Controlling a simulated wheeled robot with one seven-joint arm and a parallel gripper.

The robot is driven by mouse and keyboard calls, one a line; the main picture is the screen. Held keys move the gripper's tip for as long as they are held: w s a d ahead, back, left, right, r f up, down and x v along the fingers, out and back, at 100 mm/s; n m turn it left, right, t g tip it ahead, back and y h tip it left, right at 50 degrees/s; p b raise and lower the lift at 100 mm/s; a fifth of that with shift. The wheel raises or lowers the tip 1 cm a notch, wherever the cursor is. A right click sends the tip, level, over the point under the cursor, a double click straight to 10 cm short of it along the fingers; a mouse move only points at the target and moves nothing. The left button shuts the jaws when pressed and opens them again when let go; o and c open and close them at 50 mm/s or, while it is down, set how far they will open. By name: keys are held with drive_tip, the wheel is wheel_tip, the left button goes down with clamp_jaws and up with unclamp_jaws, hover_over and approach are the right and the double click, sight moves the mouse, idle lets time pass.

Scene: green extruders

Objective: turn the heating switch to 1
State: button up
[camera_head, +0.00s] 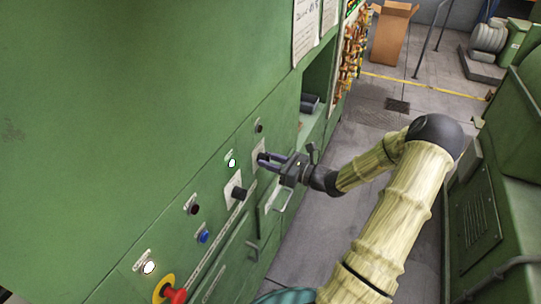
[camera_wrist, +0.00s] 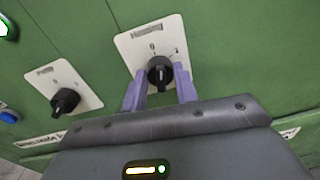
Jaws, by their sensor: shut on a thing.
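My gripper (camera_head: 266,159) is at the green panel, its two bluish fingers closed on either side of a black rotary switch knob (camera_wrist: 160,72). The knob sits on a white plate (camera_wrist: 152,43) with a small label and position marks, apparently 0 and 1; the label is too small to read. A pale line on the knob's face appears to point roughly upward in the wrist view, toward the 0 mark. The gripper fingers (camera_wrist: 160,92) also show there, one on each side of the knob. In the head view the fingers mostly hide the knob, and part of its plate (camera_head: 259,148) shows.
A second black knob (camera_wrist: 65,101) on its own white plate sits to the left, also seen in the head view (camera_head: 238,193).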

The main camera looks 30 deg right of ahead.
drive_tip(key=m+p, duration=0.8)
drive_tip(key=shift+d+r+m+g, duration=0.1)
drive_tip(key=shift+m+g, duration=0.2)
idle(0.4)
drive_tip(key=o, duration=1)
drive_tip(key=shift+c, duration=0.2)
drive_tip(key=f+b+v, duration=0.1)
drive_tip(key=b+v, duration=0.4)
drive_tip(key=v, duration=1.2)
drive_tip(key=shift+d+r+b, duration=0.15)
drive_tip(key=shift+r+b, duration=0.15)
drive_tip(key=shift+b, duration=0.05)
